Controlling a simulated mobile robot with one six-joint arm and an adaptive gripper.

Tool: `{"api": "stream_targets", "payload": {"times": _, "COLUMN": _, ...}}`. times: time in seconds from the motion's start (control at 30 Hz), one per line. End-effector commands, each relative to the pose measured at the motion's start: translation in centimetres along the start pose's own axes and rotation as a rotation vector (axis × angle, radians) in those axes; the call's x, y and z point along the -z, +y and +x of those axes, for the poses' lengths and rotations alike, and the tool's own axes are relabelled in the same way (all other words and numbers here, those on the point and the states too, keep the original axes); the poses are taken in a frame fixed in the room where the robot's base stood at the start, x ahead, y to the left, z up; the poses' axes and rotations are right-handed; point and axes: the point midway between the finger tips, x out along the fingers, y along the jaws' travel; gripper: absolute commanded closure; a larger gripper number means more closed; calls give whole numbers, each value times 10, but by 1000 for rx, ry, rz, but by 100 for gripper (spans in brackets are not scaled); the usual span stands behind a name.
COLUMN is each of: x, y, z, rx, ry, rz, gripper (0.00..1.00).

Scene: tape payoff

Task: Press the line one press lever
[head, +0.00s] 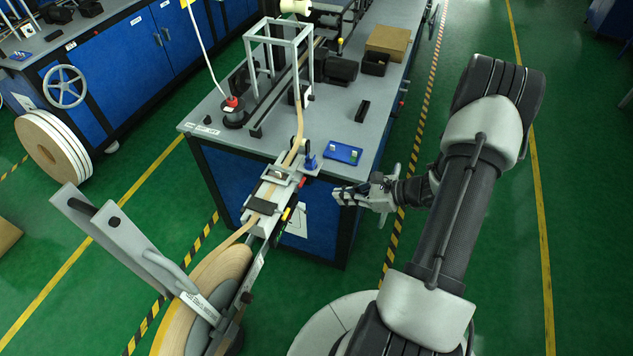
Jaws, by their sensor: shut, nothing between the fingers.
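A small grey press unit (268,192) sits at the near end of the line, with tan tape (237,235) running through it. Small red and yellow parts (287,214) show on its right side, and a small blue upright part (310,161) stands just behind it. I cannot tell for sure which of these is the press lever. My gripper (338,195) is shut and empty. It points left, in front of the bench's right part, to the right of the press unit and apart from it in the picture.
A large tape reel (207,290) on a grey stand (130,232) is at the lower left. The grey-topped blue bench (215,139) holds a blue tray (342,153), black bins (375,64) and a cardboard box (388,41). Green floor is clear on the right.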

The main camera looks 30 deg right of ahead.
Motion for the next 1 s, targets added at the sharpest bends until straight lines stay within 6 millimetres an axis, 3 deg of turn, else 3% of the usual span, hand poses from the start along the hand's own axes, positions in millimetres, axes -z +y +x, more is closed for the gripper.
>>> {"api": "stream_targets", "payload": {"times": 0.37, "x": 5, "y": -2, "z": 0, "rx": 11, "ry": -4, "rz": 18, "gripper": 100}}
{"api": "stream_targets", "payload": {"times": 0.53, "x": 5, "y": -1, "z": 9, "rx": 8, "ry": -4, "rz": 17, "gripper": 100}}
{"api": "stream_targets", "payload": {"times": 1.0, "x": 6, "y": -1, "z": 102, "rx": 6, "ry": -3, "rz": 15, "gripper": 100}}
